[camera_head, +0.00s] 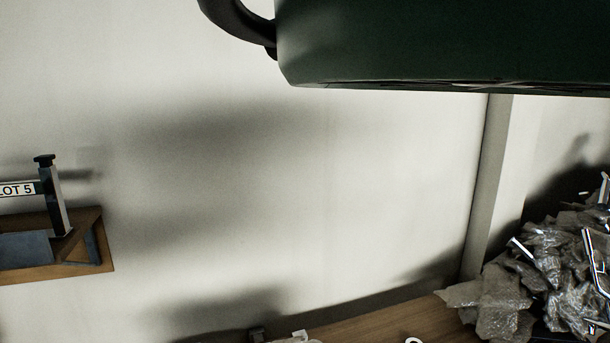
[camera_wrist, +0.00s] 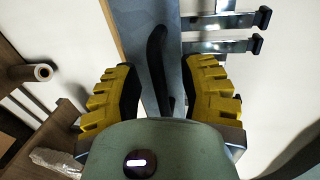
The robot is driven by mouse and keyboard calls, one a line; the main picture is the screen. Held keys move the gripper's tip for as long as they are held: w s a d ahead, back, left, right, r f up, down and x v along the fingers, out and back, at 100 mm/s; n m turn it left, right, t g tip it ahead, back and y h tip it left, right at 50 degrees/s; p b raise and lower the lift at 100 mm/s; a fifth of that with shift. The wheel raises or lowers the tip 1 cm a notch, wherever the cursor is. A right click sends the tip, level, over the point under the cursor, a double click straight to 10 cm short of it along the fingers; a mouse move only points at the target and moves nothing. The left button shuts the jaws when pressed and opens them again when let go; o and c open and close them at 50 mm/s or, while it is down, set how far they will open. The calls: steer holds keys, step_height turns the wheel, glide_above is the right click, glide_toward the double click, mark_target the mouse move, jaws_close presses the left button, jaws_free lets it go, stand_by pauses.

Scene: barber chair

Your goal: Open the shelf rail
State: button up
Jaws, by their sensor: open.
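In the head view, a metal rail post (camera_head: 53,198) with a black cap stands on a wooden shelf (camera_head: 108,262) at the left edge. A bar labelled "LOT 5" (camera_head: 16,189) joins it and runs out of the picture. In the wrist view, metal rail bars (camera_wrist: 226,46) with black end caps show at upper right, beside a blue-grey panel (camera_wrist: 136,22) with a wooden edge. My gripper (camera_wrist: 162,80) has its yellow fingers spread, one on each side of the panel strip. A dark curved piece shows between them; I cannot tell what it is. Contact with the rail is not visible.
A wooden counter (camera_head: 385,325) runs along the bottom in the head view, with a crumpled pile of clear wrapping (camera_head: 540,290) at right. A pale wall post (camera_head: 488,180) stands behind. A brown rack with a roll (camera_wrist: 43,72) is at left in the wrist view.

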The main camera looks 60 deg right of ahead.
steer(key=shift+o, duration=0.4)
jaws_close()
